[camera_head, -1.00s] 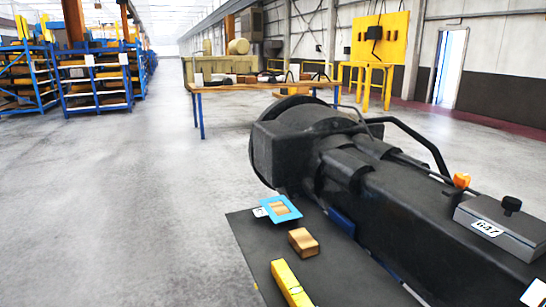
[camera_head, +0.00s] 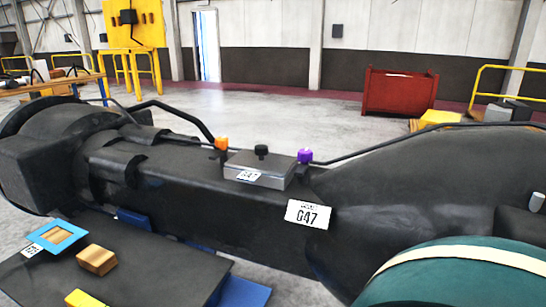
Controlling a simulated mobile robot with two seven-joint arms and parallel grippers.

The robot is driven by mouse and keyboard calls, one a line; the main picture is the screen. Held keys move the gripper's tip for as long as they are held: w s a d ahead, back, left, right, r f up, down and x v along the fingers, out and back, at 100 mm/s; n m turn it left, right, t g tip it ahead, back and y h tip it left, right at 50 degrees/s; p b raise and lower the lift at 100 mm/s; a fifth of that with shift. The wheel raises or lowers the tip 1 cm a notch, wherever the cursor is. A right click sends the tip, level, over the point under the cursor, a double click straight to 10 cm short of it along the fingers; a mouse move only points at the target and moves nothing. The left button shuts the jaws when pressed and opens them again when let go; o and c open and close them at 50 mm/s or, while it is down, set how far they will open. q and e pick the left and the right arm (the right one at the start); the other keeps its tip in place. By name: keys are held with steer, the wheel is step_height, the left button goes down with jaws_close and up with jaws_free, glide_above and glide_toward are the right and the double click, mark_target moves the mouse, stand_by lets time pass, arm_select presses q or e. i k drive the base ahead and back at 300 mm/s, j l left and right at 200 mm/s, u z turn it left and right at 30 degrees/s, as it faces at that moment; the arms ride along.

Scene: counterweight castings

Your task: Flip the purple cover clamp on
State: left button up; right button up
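The purple cover clamp (camera_head: 305,156) is a small knob at the right end of a grey box cover (camera_head: 258,169) on top of the large black casting (camera_head: 190,185). An orange clamp (camera_head: 221,143) sits at the cover's left end, and a black knob (camera_head: 261,151) stands on the cover. Whether the purple clamp is flipped on or off is too small to tell. Neither of my grippers shows in the head view.
A dark bench surface (camera_head: 150,275) at lower left holds a blue frame (camera_head: 57,236), a wooden block (camera_head: 97,259) and a yellow piece (camera_head: 84,299). A green rounded body (camera_head: 440,275) fills the lower right. A red bin (camera_head: 399,91) stands behind on open floor.

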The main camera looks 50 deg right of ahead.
mark_target(305, 155)
steer(key=z, duration=1.7)
